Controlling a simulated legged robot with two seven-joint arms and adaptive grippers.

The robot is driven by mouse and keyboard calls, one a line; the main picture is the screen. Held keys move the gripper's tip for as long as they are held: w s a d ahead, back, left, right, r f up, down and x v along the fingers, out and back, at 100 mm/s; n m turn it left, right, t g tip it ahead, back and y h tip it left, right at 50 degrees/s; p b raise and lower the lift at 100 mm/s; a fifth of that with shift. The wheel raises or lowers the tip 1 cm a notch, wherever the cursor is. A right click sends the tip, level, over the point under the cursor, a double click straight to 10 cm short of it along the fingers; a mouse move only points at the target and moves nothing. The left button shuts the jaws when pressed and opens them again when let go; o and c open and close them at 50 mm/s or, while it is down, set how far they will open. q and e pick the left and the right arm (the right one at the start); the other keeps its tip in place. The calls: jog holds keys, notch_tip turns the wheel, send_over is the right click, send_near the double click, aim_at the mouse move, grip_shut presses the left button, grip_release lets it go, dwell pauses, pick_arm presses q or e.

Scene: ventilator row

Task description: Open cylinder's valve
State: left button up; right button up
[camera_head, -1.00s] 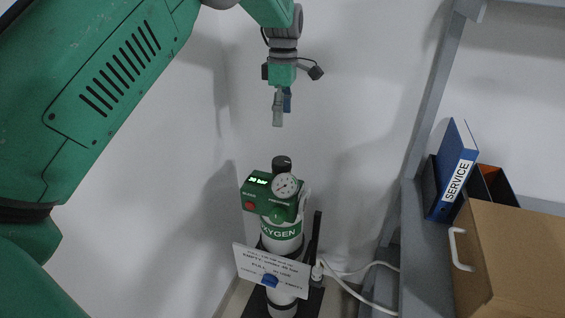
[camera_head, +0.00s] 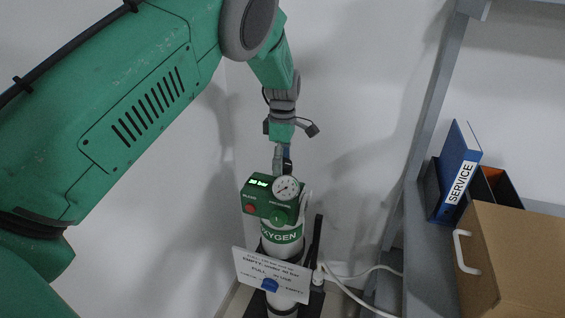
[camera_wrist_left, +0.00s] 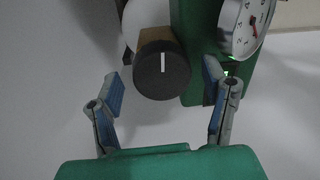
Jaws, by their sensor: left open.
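The oxygen cylinder (camera_head: 281,243) stands upright in the corner, white with a green band. Its green regulator block (camera_head: 262,208) carries a lit display, a red button and a round gauge (camera_head: 286,189). The valve is a black round knob (camera_wrist_left: 162,76) with a white line pointing up in the left wrist view, on a brass-coloured stem. My left gripper (camera_head: 283,167) is right above the cylinder top and largely hides the knob in the head view. In the left wrist view the left gripper (camera_wrist_left: 163,98) is open, its blue-padded fingers either side of the knob, apart from it. My right gripper is not in view.
A white sign (camera_head: 272,275) with a blue clip hangs on the cylinder's front. A white hose (camera_head: 350,292) runs right along the floor. A grey shelf (camera_head: 416,220) at right bears a cardboard box (camera_head: 515,262) and a blue SERVICE binder (camera_head: 459,170). White walls close in behind.

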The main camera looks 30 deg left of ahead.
pick_arm(q)
jog(key=shift+c, duration=0.4)
jog(key=shift+d, duration=0.15)
jog(key=c, duration=1.1)
jog(key=shift+r, duration=0.1)
jog(key=shift+o, duration=0.2)
jog(key=shift+r+m+p, duration=0.15)
jog(key=shift+m+p, duration=0.55)
jog(key=shift+p, duration=0.3)
jog(key=shift+w+m+p, duration=0.1)
jog(key=shift+m+p, duration=1.05)
jog(key=shift+m, duration=0.05)
jog(key=shift+m+p, duration=0.8)
jog(key=shift+m, duration=0.4)
jog(key=shift+m+y+p, duration=0.3)
jog(key=shift+m+p, duration=0.4)
jog(key=shift+m, duration=1.1)
jog(key=shift+w, duration=0.1)
